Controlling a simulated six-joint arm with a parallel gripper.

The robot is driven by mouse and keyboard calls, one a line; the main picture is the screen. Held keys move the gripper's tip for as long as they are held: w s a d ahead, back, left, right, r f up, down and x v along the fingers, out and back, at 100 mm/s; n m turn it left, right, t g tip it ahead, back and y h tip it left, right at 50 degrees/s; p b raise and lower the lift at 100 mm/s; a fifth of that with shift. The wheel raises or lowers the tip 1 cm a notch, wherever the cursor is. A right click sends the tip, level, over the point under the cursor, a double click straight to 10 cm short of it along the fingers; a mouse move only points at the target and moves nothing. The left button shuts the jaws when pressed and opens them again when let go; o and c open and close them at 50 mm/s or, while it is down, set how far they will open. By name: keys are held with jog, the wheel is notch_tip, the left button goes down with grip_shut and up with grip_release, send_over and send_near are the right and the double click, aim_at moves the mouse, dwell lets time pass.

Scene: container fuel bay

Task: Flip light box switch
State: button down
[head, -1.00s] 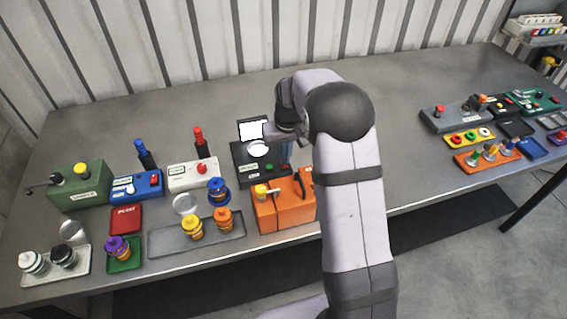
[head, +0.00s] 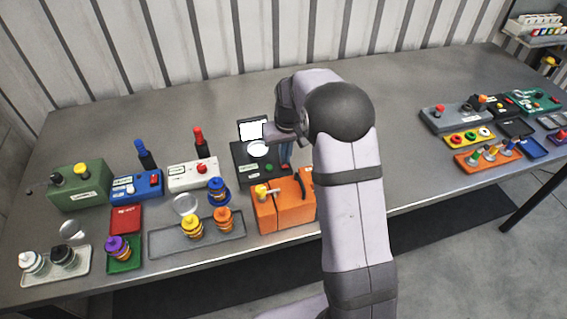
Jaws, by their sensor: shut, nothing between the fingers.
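The likely light box is a black box (head: 247,164) at the middle of the table in the head view. An upright panel with a bright white face (head: 252,130) stands at its back, and a white round disc (head: 258,149) lies in front of the panel. A small green knob (head: 269,168) sits on the box's front right. My gripper (head: 286,160) points down at the right side of this box, shut and empty. My arm hides part of the box's right edge. I cannot tell whether the fingertips touch a switch.
An orange case (head: 285,210) stands just in front of the black box. A white box with a red button (head: 193,175) and a blue box (head: 137,187) are to the left. The table between my arm and the right-hand boxes is clear.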

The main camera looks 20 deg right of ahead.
aim_at(285, 167)
jog(key=shift+f+b, duration=0.45)
jog(key=shift+f, duration=0.25)
dwell(0.6)
jog(key=shift+r, duration=0.15)
notch_tip(285, 167, up, 7)
jog(key=p, duration=0.5)
jog(key=shift+p, duration=0.4)
dwell(0.3)
